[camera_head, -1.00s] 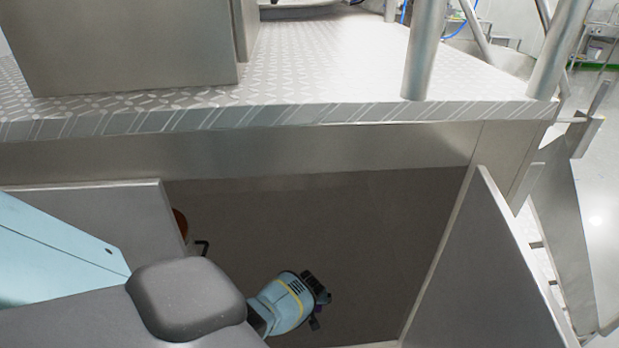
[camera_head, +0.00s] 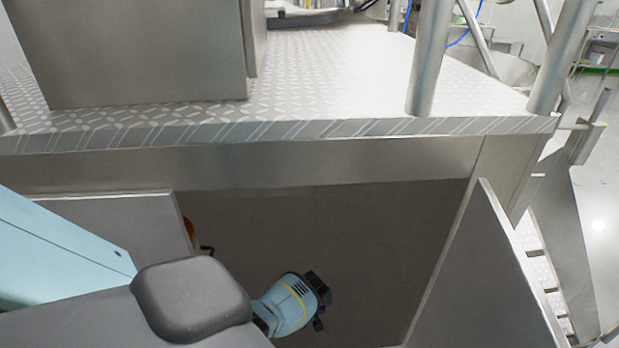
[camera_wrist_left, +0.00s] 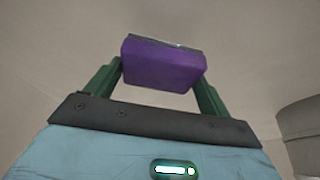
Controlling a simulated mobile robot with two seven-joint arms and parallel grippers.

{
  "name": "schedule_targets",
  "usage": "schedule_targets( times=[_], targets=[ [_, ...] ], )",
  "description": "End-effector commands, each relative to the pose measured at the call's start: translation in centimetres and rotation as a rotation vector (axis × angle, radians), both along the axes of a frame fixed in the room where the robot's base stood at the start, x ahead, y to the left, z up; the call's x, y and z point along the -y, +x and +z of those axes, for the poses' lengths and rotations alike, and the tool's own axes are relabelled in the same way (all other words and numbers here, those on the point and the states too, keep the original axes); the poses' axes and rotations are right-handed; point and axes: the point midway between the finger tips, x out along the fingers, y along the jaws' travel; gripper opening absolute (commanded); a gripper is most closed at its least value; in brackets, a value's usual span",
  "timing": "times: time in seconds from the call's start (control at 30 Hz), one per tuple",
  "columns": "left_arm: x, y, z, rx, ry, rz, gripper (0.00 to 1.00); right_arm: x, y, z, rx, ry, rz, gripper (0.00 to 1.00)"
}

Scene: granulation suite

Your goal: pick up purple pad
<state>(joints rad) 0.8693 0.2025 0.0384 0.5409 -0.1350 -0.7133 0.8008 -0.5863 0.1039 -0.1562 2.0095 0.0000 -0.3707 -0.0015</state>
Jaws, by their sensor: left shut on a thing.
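The purple pad (camera_wrist_left: 162,65) is a purple block with a dark grey far edge, seen in the left wrist view. My left gripper (camera_wrist_left: 160,78) has its two green fingers on either side of the pad and is shut on it. In the head view the left gripper (camera_head: 318,299) is at the lower middle, over the dark recess, and its fingers are mostly hidden. The pad cannot be made out clearly there. My right gripper is not in view.
A steel platform with a patterned top (camera_head: 340,85) spans the scene above a dark open recess (camera_head: 330,225). An open door panel (camera_head: 485,275) stands right of the recess, another panel (camera_head: 115,225) left. An orange thing (camera_head: 188,229) peeks out behind the left panel.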

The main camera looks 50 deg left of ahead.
Motion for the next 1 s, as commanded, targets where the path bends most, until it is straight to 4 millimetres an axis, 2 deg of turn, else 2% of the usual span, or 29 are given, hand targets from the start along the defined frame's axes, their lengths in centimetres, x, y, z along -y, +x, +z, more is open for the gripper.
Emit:
schedule_targets(
  times=[0.03,0.1,0.23,0.37,0.5,0.77,0.8,0.93,1.0],
  targets=[
    [0.0,0.5,2.0,0.012,0.0,0.001,0.57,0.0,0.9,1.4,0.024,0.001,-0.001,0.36],
    [0.0,0.6,3.4,0.014,0.0,0.0,0.57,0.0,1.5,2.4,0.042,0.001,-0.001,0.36],
    [0.0,0.6,5.8,0.014,0.0,0.0,0.57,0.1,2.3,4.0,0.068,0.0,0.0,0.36],
    [0.0,0.4,7.2,0.01,0.0,0.0,0.57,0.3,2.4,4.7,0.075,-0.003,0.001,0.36],
    [0.0,0.2,7.8,0.006,0.0,0.0,0.57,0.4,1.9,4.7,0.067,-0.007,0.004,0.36],
    [0.0,0.1,7.7,0.002,0.0,0.001,0.57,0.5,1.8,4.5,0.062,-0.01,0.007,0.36],
    [0.0,0.1,7.7,0.002,0.0,0.001,0.8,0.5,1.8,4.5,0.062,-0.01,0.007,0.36],
    [0.0,0.1,7.7,0.002,0.0,0.001,0.63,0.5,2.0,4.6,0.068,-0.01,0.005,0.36],
    [0.0,0.1,7.7,0.002,0.001,0.0,0.63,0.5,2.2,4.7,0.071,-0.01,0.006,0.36]
  ],
)
